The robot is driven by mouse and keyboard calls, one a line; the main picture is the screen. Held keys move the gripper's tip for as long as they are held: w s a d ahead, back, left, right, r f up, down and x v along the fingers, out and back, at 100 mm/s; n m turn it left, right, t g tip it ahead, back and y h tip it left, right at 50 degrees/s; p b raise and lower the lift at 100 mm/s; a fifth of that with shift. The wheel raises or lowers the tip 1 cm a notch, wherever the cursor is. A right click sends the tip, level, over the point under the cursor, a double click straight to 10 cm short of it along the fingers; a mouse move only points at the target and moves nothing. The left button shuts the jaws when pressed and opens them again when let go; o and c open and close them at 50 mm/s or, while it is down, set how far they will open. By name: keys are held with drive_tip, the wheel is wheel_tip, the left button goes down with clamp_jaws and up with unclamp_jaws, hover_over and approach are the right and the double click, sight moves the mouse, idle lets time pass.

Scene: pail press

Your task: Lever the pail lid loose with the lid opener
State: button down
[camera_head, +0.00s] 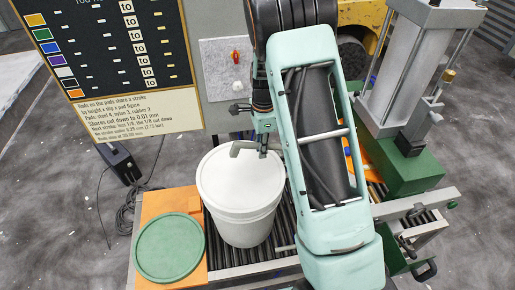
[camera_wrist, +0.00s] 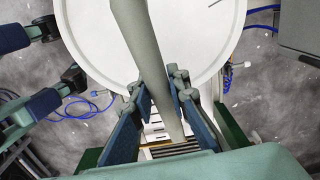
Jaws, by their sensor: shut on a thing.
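The white pail (camera_head: 245,224) stands upright on the roller conveyor. Its round white lid (camera_head: 238,180) sits on top and looks level; it also fills much of the wrist view (camera_wrist: 207,48). My gripper (camera_head: 263,150) is above the lid's far edge. In the wrist view my gripper (camera_wrist: 158,88) is shut on the lid opener (camera_wrist: 140,40), a grey-green bar running between the blue fingers and out over the lid. In the head view the opener (camera_head: 246,146) shows a bent end near the lid's far rim. I cannot tell whether it touches the rim.
A green disc (camera_head: 169,248) lies on an orange board (camera_head: 157,200) left of the pail. The roller conveyor (camera_head: 232,257) runs under the pail. A press with a green block (camera_head: 408,170) stands to the right. A chart board (camera_head: 95,65) stands at back left.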

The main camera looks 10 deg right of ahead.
drive_tip(key=shift+d+m, duration=0.15)
drive_tip(key=shift+m, duration=0.15)
drive_tip(key=shift+f, duration=0.25)
drive_tip(key=b, duration=0.5)
hover_over(260, 171)
drive_tip(key=shift+d+f, duration=0.15)
drive_tip(key=shift+f, duration=1.4)
drive_tip(key=shift+d+f, duration=0.15)
drive_tip(key=shift+f, duration=1.4)
drive_tip(key=shift+f, duration=0.25)
drive_tip(key=shift+s+r+y, duration=0.15)
drive_tip(key=shift+y, duration=0.15)
drive_tip(key=shift+r, duration=0.15)
drive_tip(key=shift+r+p, duration=2.4)
drive_tip(key=shift+r, duration=1.1)
